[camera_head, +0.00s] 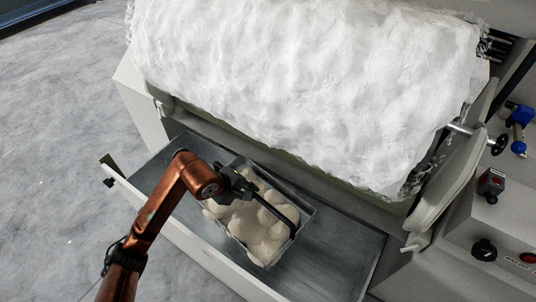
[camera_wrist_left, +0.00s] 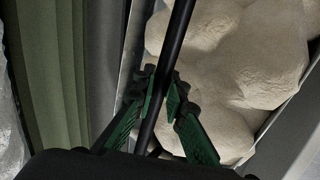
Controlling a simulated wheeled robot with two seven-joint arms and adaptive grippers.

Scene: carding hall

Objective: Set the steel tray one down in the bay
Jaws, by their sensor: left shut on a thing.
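The steel tray (camera_head: 304,222) is a grey open box filled with pale beige lumps (camera_head: 262,222); a black bar handle (camera_head: 280,216) crosses over it. My left gripper (camera_head: 243,188) is shut on this handle. In the left wrist view the green-padded fingers (camera_wrist_left: 165,103) close around the black bar (camera_wrist_left: 172,50), above the lumps. The tray is within the outline of the bay (camera_head: 335,262), a long grey recess at the machine's foot. I cannot tell whether the tray touches its floor. My right gripper is not in view.
A large white fibre roll (camera_head: 310,80) lies above and behind the bay. A pale front wall (camera_head: 190,238) borders the bay. Control knobs (camera_head: 484,250) and a blue fitting (camera_head: 519,115) are at the right. Bare bay floor shows on both sides of the tray.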

